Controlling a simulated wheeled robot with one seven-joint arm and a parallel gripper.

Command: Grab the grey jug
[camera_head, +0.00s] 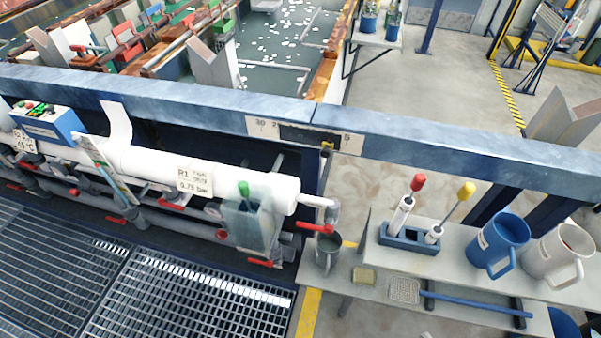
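A pale grey jug (560,252) with a side handle stands upright at the right end of a narrow shelf. Its mouth faces up and the handle is toward the front. A blue jug (497,243) stands close to its left, also with a handle. A smaller, darker grey cup-like vessel (327,255) stands at the shelf's left end, near a red valve handle. My gripper is not in view, and nothing is seen holding the jugs.
A blue-grey holder (409,237) with red- and yellow-topped tools stands left of the blue jug. A blue bar (470,302) lies in front of the shelf (455,262). A blue beam (430,158) crosses behind. White pipes and a floor grating (150,290) fill the left.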

